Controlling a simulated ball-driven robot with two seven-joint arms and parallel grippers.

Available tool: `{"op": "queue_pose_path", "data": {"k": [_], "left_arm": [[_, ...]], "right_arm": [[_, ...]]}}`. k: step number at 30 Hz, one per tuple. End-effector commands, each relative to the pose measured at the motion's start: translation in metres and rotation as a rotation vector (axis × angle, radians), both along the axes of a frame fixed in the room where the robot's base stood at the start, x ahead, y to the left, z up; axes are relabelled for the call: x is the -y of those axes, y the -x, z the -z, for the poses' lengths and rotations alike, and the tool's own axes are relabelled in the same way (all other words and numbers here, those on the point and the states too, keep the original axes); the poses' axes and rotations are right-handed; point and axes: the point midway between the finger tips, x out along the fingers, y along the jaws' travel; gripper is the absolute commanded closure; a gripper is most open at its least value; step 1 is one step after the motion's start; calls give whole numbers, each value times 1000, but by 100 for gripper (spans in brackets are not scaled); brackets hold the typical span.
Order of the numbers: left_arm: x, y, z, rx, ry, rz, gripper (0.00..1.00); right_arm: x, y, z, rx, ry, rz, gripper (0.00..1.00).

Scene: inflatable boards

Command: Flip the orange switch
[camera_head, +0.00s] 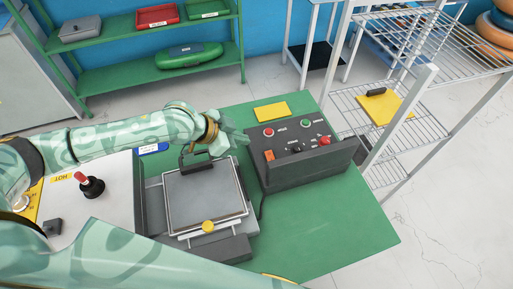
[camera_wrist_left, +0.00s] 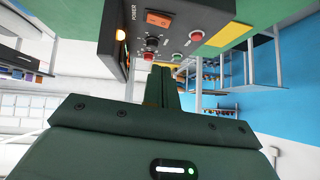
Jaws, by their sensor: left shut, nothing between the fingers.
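The orange switch (camera_head: 269,155) is a small rectangular piece on the sloped top of a dark control box (camera_head: 305,170), at its left end. In the left wrist view, the orange switch (camera_wrist_left: 158,18) shows near the top, with pale marks on it. My left gripper (camera_head: 243,139) is shut and empty, just left of the box and apart from the switch in the picture. In the left wrist view its closed fingers (camera_wrist_left: 161,82) point towards the box's panel, below the switch. Whether the fingertips touch the panel cannot be told. My right gripper is not in view.
The panel also has a red button (camera_head: 269,132), a green button (camera_head: 305,123), a black knob (camera_head: 295,149) and another red button (camera_head: 324,140). A grey-plated press (camera_head: 205,195) stands left of the box. The green tabletop (camera_head: 325,235) is clear in front. A wire rack (camera_head: 375,140) stands right.

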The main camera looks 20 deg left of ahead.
Motion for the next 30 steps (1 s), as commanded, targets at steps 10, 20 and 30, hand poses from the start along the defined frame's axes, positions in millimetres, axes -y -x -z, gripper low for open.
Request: {"op": "queue_pose_path", "data": {"k": [10, 20, 30], "left_arm": [[0, 1, 0, 26, -25, 39, 100], [4, -4, 6, 25, -24, 38, 100], [40, -34, 54, 24, -22, 37, 100]], "right_arm": [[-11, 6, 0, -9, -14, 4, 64], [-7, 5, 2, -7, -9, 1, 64], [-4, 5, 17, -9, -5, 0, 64]]}}
